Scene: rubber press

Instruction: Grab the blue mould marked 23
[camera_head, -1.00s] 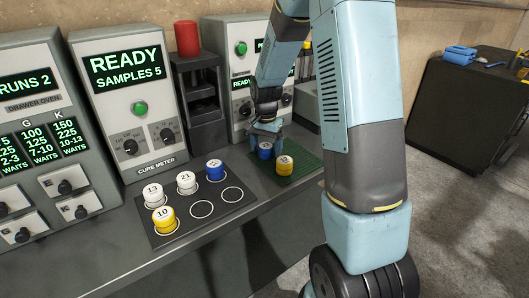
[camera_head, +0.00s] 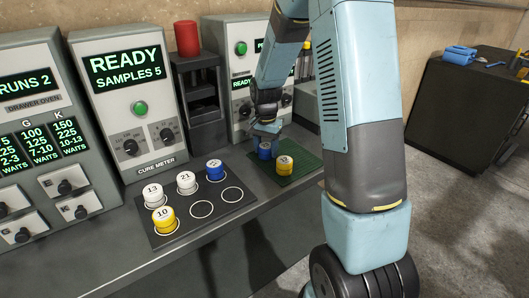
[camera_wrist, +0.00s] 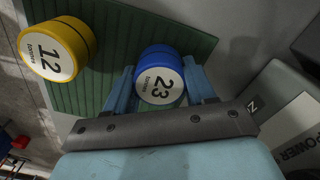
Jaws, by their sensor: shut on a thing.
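The blue mould marked 23 (camera_wrist: 159,76) is between the two blue fingers of my gripper (camera_wrist: 160,90) in the wrist view, its white numbered face toward the camera. My gripper is shut on it. In the head view the blue mould (camera_head: 264,151) shows below my gripper (camera_head: 265,136), at the left part of the green mat (camera_head: 300,174). I cannot tell whether it touches the mat or is just above it.
A yellow mould marked 12 (camera_wrist: 55,50) stands on the mat close beside. A dark tray (camera_head: 160,236) holds white moulds 13 (camera_head: 153,194) and 21 (camera_head: 186,183), another blue mould (camera_head: 215,169) and yellow 10 (camera_head: 164,219). Machines (camera_head: 128,100) line the back.

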